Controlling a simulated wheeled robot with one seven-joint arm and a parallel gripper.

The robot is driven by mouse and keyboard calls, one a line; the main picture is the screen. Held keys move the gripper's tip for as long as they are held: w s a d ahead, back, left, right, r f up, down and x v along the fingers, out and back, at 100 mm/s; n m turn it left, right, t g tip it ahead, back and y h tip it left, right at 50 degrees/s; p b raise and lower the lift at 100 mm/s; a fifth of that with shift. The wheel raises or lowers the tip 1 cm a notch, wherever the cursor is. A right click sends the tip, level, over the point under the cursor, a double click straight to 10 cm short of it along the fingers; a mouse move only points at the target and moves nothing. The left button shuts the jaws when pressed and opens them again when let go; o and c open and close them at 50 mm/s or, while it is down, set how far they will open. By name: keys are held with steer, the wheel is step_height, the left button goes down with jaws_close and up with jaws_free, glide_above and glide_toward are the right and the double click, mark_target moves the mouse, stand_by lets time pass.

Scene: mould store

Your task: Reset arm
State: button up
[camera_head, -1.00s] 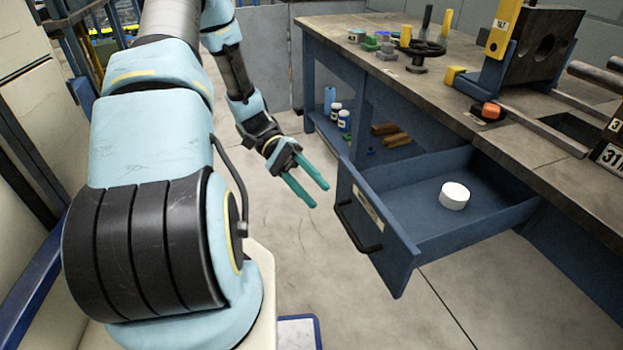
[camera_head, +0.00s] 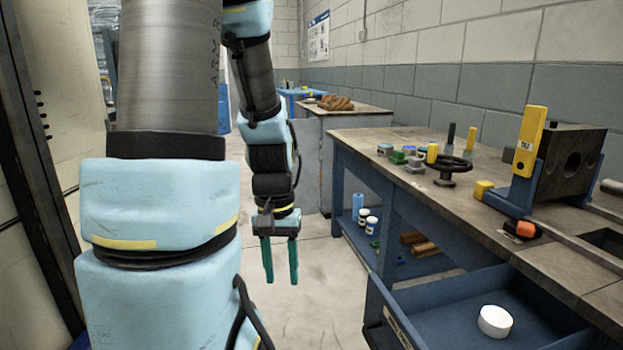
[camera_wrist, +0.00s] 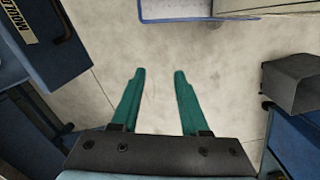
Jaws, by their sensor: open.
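My gripper (camera_head: 280,272) hangs pointing down in the head view, over the floor left of the workbench. Its two green fingers are apart with nothing between them. In the wrist view my gripper (camera_wrist: 157,75) is also open and empty, with bare floor beyond the fingertips. My arm fills the left and centre of the head view and is clear of the bench.
The blue workbench (camera_head: 345,137) stands at right. Its drawer (camera_head: 440,299) is pulled out, with a white round object (camera_head: 495,321) inside. A black handwheel (camera_head: 448,166) lies on top. A grey cabinet (camera_head: 311,160) stands behind. The floor (camera_head: 325,270) around my gripper looks free.

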step_height(320, 180, up, 23)
steer(key=a+t+p, duration=0.1)
steer(key=t+p, duration=0.1)
steer(key=p, duration=1.8)
steer(key=shift+w+n, duration=0.3)
steer(key=shift+w, duration=0.15)
